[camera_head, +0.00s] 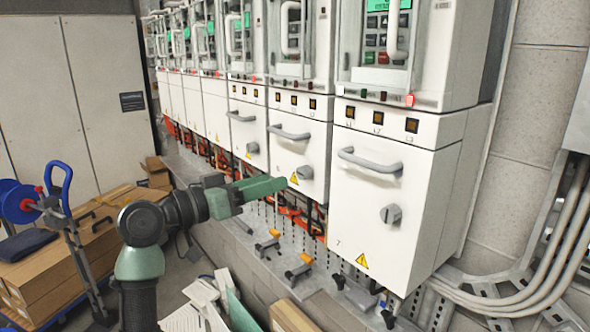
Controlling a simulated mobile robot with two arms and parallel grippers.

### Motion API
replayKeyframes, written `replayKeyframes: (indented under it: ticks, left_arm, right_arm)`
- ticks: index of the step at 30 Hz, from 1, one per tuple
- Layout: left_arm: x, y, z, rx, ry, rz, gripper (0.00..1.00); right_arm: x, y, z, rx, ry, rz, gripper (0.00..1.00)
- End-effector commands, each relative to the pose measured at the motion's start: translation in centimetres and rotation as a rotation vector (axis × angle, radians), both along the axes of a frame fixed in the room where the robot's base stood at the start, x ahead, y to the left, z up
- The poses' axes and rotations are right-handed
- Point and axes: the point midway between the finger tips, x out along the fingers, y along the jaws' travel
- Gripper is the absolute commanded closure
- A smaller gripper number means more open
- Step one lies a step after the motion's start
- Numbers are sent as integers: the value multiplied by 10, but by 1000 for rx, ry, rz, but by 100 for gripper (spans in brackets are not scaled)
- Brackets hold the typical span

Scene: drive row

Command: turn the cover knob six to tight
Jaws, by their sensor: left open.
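The nearest drive cabinet bears a 7 on its white cover (345,215), with a grey knob (391,214) at its lower right. The cabinet just beyond it has a white cover (285,155) with a grey knob (304,173); by its place in the row this is cover six, its number not readable. My left gripper (284,184), with green fingers, points at this cover's lower part. Its fingertips are just left of and slightly below that knob, and appear apart from it. The fingers overlap in this view, so their gap is hidden; the gripper is open. My right gripper is not in view.
Grey bar handles (371,162) stick out from the covers. Clamps with orange parts (268,242) and hanging chains are on the ledge below. Cardboard boxes (60,262), a blue reel (20,203) and loose boards (205,300) stand at the left and front.

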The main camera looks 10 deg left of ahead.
Motion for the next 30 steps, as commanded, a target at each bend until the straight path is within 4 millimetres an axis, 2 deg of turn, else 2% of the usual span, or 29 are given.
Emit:
replayKeyframes:
  ticks: [13,18,25,26,30]
  left_arm:
    - [51,-41,2,-4,4,-2,52]
    - [58,-46,-1,-2,4,0,52]
    - [59,-46,-2,-1,4,0,52]
    - [59,-46,-2,-1,4,0,57]
    - [59,-46,-2,-1,4,0,96]
  right_arm:
    - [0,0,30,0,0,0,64]
    - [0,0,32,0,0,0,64]
    - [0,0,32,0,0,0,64]
    - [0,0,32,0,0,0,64]
    - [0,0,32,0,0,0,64]
